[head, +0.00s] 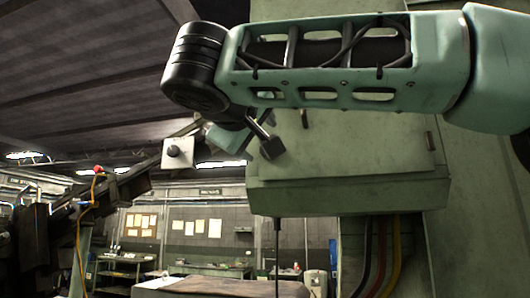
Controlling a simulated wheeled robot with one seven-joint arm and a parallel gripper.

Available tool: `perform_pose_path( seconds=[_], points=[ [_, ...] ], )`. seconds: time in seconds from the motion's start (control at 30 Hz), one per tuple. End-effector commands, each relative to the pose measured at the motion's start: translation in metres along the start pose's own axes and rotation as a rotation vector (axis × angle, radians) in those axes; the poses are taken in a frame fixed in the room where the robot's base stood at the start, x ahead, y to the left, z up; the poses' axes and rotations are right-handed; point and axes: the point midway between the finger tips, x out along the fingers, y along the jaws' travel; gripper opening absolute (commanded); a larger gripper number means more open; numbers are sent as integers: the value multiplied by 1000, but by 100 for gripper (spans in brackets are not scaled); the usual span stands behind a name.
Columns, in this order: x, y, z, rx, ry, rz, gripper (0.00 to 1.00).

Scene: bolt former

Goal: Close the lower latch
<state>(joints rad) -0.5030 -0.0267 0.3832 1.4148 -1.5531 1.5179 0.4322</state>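My arm reaches across the top of the head view from the right. My gripper (258,134) hangs below the arm's black end joint, in front of the left edge of a green metal cabinet (348,197). A dark finger pad shows against the cabinet. The rest of the gripper is partly hidden by the arm, so its opening is unclear. Another small fitting (429,141) is at the cabinet's right edge. I cannot tell which of these is the lower latch, or whether it is closed.
Black, red and yellow hoses (396,255) run down below the cabinet. A thin dark rod (277,250) hangs under it. At left is dark machinery with a red knob (98,169) and a white box (178,153). Workbenches (205,270) stand far behind.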

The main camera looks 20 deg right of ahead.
Motion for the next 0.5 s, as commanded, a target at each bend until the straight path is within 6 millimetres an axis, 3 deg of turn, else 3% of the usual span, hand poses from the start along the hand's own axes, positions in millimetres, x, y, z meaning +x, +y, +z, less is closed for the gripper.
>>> perform_pose_path(
  seconds=[0.3,0.5],
  points=[
    [70,0,1,21,-2,-1,62],
    [66,-5,3,382,0,-3,62]
  ],
)
